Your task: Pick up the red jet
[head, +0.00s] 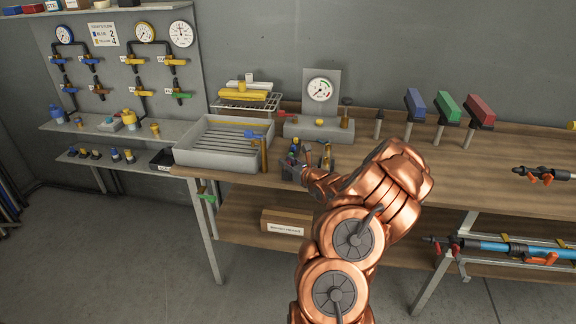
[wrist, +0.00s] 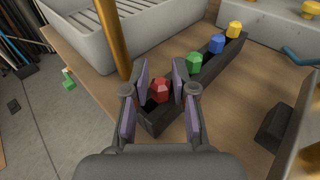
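The red jet (wrist: 159,90) is a small faceted knob in the near end of a narrow dark rack (wrist: 152,122) in the wrist view. My gripper (wrist: 160,80) is open, with one finger on each side of the red jet. A small gap shows between the jet and each finger, so it does not look gripped. Green (wrist: 194,63), blue (wrist: 216,44) and yellow (wrist: 233,30) jets stand behind it in the same rack. In the head view my gripper (head: 309,169) is over the rack on the bench, and I cannot make out the red jet there.
A grey slatted tray (head: 224,142) stands left of the rack. A brass post (wrist: 113,38) rises close to my left finger in the wrist view. A gauge block (head: 319,129) stands behind.

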